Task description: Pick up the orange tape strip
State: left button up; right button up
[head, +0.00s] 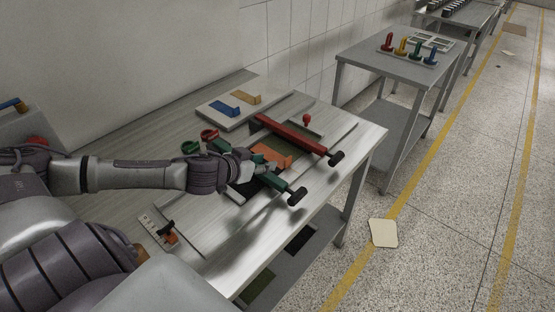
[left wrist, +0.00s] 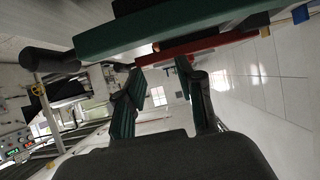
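An orange strip-like piece (head: 275,156) lies on the table fixture between a red bar (head: 291,136) and a green bar (head: 277,185). My left gripper (head: 262,168) is at the green bar, just on the near side of the orange piece. Whether it touches either one cannot be told. In the left wrist view its two fingers (left wrist: 160,84) stand apart with nothing seen between them. The green bar (left wrist: 160,35) crosses above them, with the red bar (left wrist: 205,43) behind. The orange piece cannot be made out there. My right gripper is not in view.
A pale board (head: 232,122) with a blue piece (head: 224,111) and an ochre piece (head: 245,97) lies at the back. A ruler-like plate (head: 153,223) lies at the near left. A second table (head: 390,63) stands behind.

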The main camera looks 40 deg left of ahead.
aim_at(288, 158)
pick_arm(q)
jog(key=shift+w+d+f, duration=0.1)
jog(key=shift+w+d, duration=0.1)
jog(key=shift+w, duration=0.3)
jog(key=p+x, duration=0.1)
jog(key=x, duration=0.3)
jog(key=shift+w+f, duration=0.25)
jog(key=shift+w, duration=0.1)
jog(key=shift+w+d+f, duration=0.1)
jog(key=shift+w+f, duration=0.1)
jog(key=shift+w, duration=0.15)
jog(key=shift+w+f+p, duration=0.1)
jog(key=shift+w+p, duration=0.2)
jog(key=p+x, duration=0.1)
jog(key=x, duration=0.3)
jog(key=shift+w+d+f, duration=0.1)
jog(key=shift+w+d, duration=0.05)
grip_shut()
